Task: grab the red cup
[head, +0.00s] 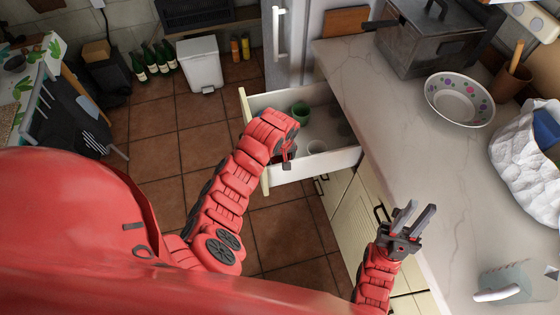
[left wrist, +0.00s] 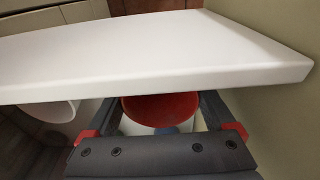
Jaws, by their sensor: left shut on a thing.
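The red cup (left wrist: 160,108) shows in the left wrist view between the two fingers of my left gripper (left wrist: 165,118), which is shut on it. The lower part of the cup is partly hidden by the gripper body. In the head view my left gripper (head: 285,154) reaches down at the open drawer (head: 330,161), and my arm hides the red cup there. My right gripper (head: 420,207) is open and empty, with its fingers apart beside the countertop edge.
A pale wall or board edge (left wrist: 150,58) lies close above the cup in the wrist view. The countertop (head: 395,125) holds a spotted bowl (head: 460,99) and a grey metal box (head: 425,45).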

